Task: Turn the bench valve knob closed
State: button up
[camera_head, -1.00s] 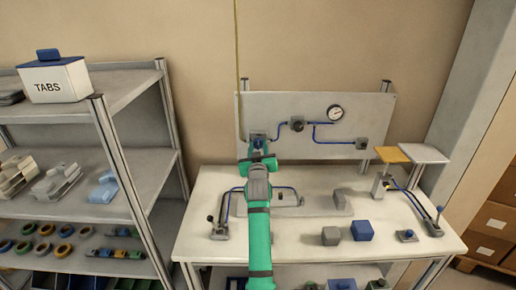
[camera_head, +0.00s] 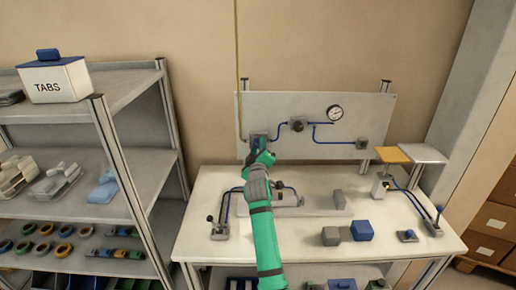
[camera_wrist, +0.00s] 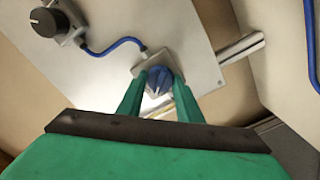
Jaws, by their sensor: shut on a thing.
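The blue valve knob (camera_wrist: 158,81) sits on a small grey plate on the upright panel, with a blue hose running from the plate. My gripper (camera_wrist: 158,84) has one finger on each side of the knob and is shut on it. In the head view my gripper (camera_head: 259,146) is at the lower left of the panel (camera_head: 345,104), tilted, and covers most of the knob.
A dark round knob (camera_head: 297,125) and a gauge (camera_head: 334,113) are on the panel to the right. The bench (camera_head: 300,239) below holds blue pipework, a grey block (camera_head: 330,236) and a blue block (camera_head: 362,231). A shelf (camera_head: 75,200) stands at the left.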

jog(key=n, duration=0.5)
jog(key=shift+f+n, duration=0.1)
jog(key=shift+n, duration=2.5)
jog(key=o, duration=1)
jog(key=shift+o, duration=0.2)
jog(key=shift+s, duration=0.1)
jog(key=s, duration=1)
jog(key=shift+s, duration=0.35)
